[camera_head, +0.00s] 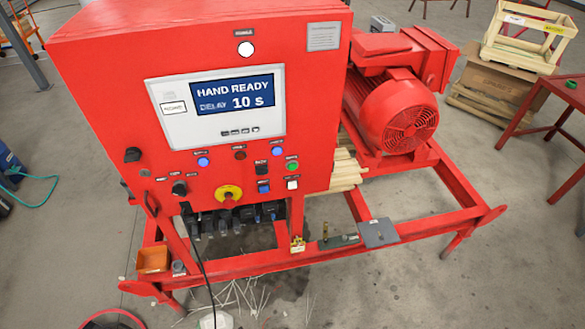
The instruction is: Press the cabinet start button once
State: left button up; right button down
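The red control cabinet (110,80) stands upright on a red skid frame. Its screen (236,95) reads "HAND READY" and "DELAY 10 s". Below the screen are a green button (292,165), a dark red button (240,154), and blue buttons at the left (203,161) and right (277,151). The small labels are too small to read, so I cannot confirm which button is marked start. Neither gripper shows, and nothing touches the panel.
A red motor (398,115) sits behind the cabinet at the right. The skid's front rail (340,245) carries a grey plate (378,233) and small fittings. A black cable (202,262) hangs below the cabinet. A wooden crate (528,36) stands at the far right. The floor in front is mostly open.

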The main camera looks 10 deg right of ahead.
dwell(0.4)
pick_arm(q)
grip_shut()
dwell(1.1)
